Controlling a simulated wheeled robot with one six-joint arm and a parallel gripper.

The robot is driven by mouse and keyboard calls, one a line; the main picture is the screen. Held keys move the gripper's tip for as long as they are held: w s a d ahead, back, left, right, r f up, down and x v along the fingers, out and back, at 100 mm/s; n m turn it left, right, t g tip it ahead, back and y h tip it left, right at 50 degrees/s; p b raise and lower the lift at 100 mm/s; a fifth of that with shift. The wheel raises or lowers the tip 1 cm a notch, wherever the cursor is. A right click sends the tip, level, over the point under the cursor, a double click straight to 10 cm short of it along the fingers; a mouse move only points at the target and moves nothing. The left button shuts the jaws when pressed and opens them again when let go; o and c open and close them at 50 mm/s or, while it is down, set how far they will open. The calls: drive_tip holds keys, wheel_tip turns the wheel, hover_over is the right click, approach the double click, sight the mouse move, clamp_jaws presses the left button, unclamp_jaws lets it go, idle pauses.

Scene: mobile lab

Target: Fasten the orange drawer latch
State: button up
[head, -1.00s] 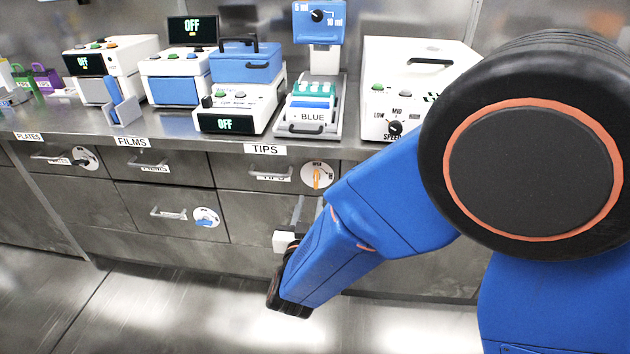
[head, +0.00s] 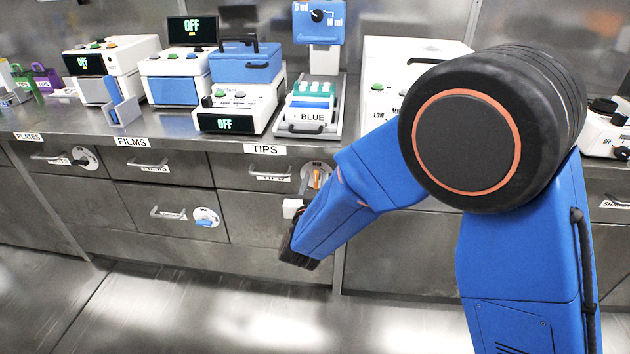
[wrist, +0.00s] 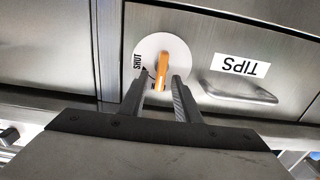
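The orange latch (wrist: 162,70) is a bar on a white round plate (wrist: 150,45) on the TIPS drawer front (wrist: 210,32). The wrist view shows this upside down. The bar stands upright in that picture, and the word SHUT is on the plate to its left. My gripper (wrist: 160,76) is open, with one fingertip on each side of the bar's lower end; I cannot tell whether either touches. In the head view the latch (head: 317,178) is partly hidden by my gripper (head: 307,181). The drawer looks closed.
The TIPS drawer handle (wrist: 238,92) is right of the latch in the wrist view. A blue-latched drawer (head: 160,200) and the FILMS drawer (head: 140,160) are to the left in the head view. Lab machines stand on the counter (head: 170,125) above. The floor in front is clear.

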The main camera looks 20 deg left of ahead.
clamp_jaws()
drive_tip(key=shift+m, duration=0.4)
drive_tip(key=m, duration=0.2)
drive_tip(key=shift+d+m, duration=0.25)
drive_tip(key=shift+m, duration=0.15)
drive_tip(key=m, duration=0.3)
drive_tip(key=shift+w+d+f+m, duration=0.1)
drive_tip(key=shift+d+f+m, duration=0.05)
drive_tip(key=shift+d+m, duration=0.15)
drive_tip(key=m, duration=0.3)
drive_tip(key=f+m, duration=0.1)
drive_tip(key=m, duration=0.6)
drive_tip(key=shift+w+d+f+m, duration=0.1)
drive_tip(key=shift+d+f+m, duration=0.2)
drive_tip(key=shift+d+m, duration=0.1)
